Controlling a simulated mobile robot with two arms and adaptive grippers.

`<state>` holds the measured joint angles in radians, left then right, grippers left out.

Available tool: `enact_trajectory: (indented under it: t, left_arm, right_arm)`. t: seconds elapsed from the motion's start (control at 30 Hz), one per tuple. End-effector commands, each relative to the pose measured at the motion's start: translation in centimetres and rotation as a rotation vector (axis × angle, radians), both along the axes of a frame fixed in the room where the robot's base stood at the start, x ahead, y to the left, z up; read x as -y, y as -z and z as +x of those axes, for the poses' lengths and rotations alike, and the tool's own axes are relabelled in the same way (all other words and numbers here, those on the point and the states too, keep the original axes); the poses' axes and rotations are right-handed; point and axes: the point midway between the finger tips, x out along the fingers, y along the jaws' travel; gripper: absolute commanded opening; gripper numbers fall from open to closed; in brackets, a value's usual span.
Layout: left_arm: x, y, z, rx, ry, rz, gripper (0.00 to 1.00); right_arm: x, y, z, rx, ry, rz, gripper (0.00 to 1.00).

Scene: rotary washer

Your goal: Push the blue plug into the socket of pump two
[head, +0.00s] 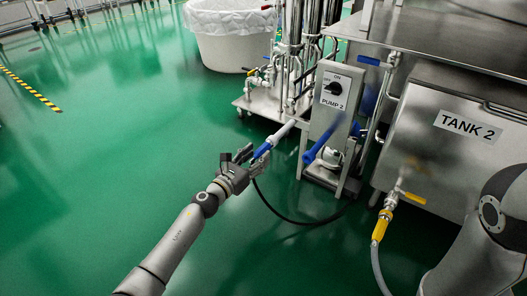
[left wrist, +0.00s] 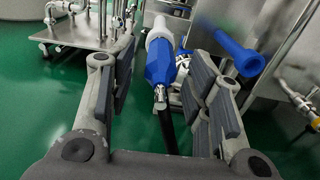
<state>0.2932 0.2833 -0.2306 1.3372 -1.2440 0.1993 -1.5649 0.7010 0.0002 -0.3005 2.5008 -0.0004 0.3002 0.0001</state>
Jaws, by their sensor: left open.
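The blue plug (head: 262,150), with a white front part and a black cable hanging from its rear, points up and right in the head view. My left gripper (head: 249,160) is around its rear end. In the left wrist view the plug (left wrist: 160,64) lies between the open fingers (left wrist: 164,82), with gaps on both sides. I cannot tell whether its white end touches anything. A blue flared tube (head: 317,151) sticks out from the pump 2 box (head: 337,98), right of the plug; it also shows in the left wrist view (left wrist: 234,51). My right gripper is out of view.
Tank 2 (head: 450,155) stands at the right, with a yellow-handled valve and hose (head: 381,226) in front. A steel pipe skid (head: 268,112) and a white bin (head: 228,42) are behind. Green floor (head: 90,150) is open at left. The black cable (head: 290,220) loops across the floor.

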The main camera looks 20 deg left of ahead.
Motion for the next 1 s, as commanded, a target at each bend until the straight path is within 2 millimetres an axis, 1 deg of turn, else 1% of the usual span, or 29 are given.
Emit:
enact_trajectory:
  t: [0.1,0.23,1.0]
  left_arm:
    - [0.36,0.07,0.92,0.001,0.000,0.000,0.46]
    - [0.49,0.07,1.33,0.000,-0.001,0.000,0.46]
    - [0.52,0.00,1.38,0.000,0.000,0.000,0.46]
  right_arm:
    - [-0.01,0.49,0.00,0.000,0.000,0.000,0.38]
    - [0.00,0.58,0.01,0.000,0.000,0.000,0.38]
    - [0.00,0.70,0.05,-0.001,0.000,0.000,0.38]
